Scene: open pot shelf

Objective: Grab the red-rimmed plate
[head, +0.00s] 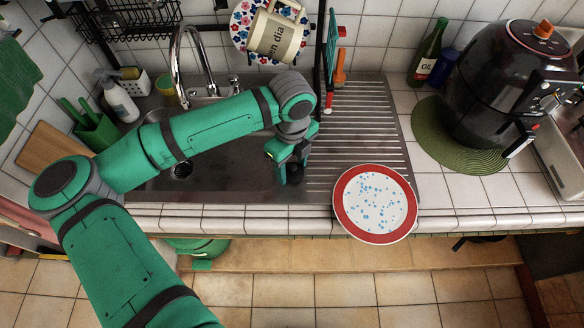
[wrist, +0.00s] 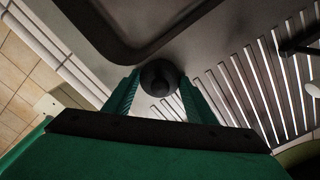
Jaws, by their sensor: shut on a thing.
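The red-rimmed plate (head: 346,212) lies at the front edge of the counter, beside the ribbed drainboard. It has a white middle with blue specks, and its near rim reaches over the edge. My gripper (head: 292,170) is to the left of the plate and apart from it, over the right side of the sink. In the wrist view, my gripper (wrist: 160,85) is shut on a small dark round object (wrist: 158,72) with a knob-like middle. What this object is I cannot tell. The plate is not seen in the wrist view.
The metal sink (head: 232,183) is under my arm, with a tall faucet (head: 175,55) behind. The drainboard (head: 362,115) is mostly clear. A black air fryer (head: 490,90) stands on a green mat (head: 430,135) at right. A mug (head: 274,36) hangs at the back.

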